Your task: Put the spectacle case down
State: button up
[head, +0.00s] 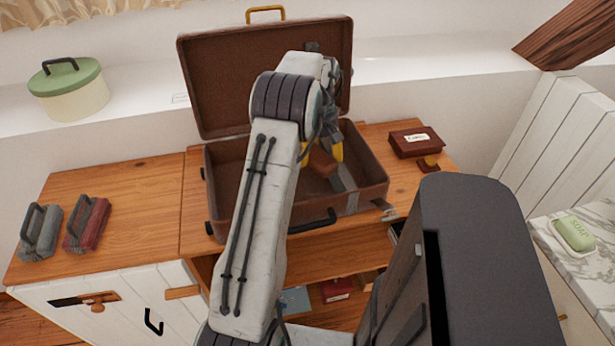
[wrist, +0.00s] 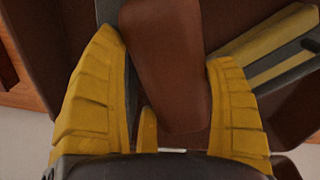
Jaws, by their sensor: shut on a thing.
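The spectacle case (wrist: 168,65) is a brown, rounded-edged block. My gripper (wrist: 165,80) has yellow fingers on either side of it in the wrist view. In the head view the brown case (head: 322,161) shows at the yellow fingertips of my gripper (head: 322,152), over the inside of the open brown suitcase (head: 362,200). My gripper is shut on the case. My arm hides part of the suitcase's interior, and I cannot tell whether the case touches the suitcase floor.
The suitcase lid stands open at the back. A dark red box (head: 416,142) lies right of the suitcase. A grey item (head: 41,232) and a red item (head: 87,224) with handles lie at the left. A green-lidded pot (head: 68,88) stands on the ledge. The wooden top between is clear.

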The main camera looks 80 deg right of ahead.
aim_at(318, 181)
jog(key=shift+f+p, duration=0.7)
jog(key=shift+f, duration=3.2)
jog(key=o, duration=1.1)
jog(key=shift+f, duration=0.1)
